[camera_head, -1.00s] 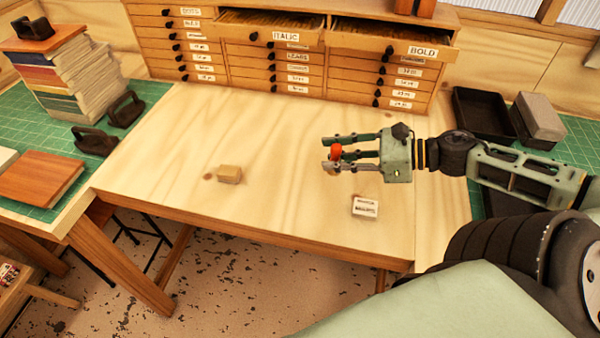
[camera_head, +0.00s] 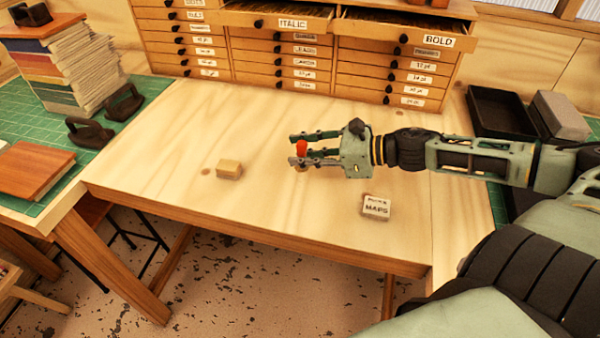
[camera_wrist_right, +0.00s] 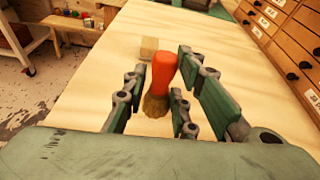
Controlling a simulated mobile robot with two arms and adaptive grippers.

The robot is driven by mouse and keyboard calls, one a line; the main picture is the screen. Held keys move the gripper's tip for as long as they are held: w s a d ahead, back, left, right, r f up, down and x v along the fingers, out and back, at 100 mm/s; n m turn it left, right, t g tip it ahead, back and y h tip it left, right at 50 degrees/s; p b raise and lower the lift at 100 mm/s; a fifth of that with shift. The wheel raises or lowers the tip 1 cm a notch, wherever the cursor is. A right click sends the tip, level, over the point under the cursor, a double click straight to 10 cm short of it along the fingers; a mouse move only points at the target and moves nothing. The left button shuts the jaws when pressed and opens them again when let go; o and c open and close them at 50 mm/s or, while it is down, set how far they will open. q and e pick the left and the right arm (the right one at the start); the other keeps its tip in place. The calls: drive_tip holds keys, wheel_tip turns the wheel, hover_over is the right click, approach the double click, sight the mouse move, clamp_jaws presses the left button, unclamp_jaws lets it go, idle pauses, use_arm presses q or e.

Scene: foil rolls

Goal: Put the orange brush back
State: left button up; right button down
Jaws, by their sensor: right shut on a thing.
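The orange brush (camera_wrist_right: 164,70) is between the fingers of my right gripper (camera_wrist_right: 170,90) in the right wrist view. Its orange handle points away from the palm and its brown bristles are nearer the palm. In the head view the right gripper (camera_head: 304,150) is shut on the brush, whose orange end (camera_head: 301,147) shows between the fingers. The gripper is over the wooden table, right of a small wooden block (camera_head: 229,169). My left gripper is not in view.
A label block (camera_head: 376,206) reading "MAPS" lies near the front edge. A drawer cabinet (camera_head: 300,63) stands behind, with top drawers ITALIC and BOLD open. A black tray (camera_head: 497,112) and grey block (camera_head: 560,115) are at right. Books (camera_head: 35,171) are at left. The table's middle is mostly clear.

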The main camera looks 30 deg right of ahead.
drive_tip(key=shift+w+a+f+b, duration=0.1)
drive_tip(key=shift+w+f+b, duration=0.2)
drive_tip(key=shift+w, duration=0.15)
drive_tip(key=shift+f, duration=1.95)
drive_tip(key=shift+a+f, duration=0.1)
drive_tip(key=shift+f, duration=0.1)
drive_tip(key=c, duration=1.4)
unclamp_jaws()
drive_tip(key=shift+c, duration=0.2)
drive_tip(key=shift+r, duration=0.2)
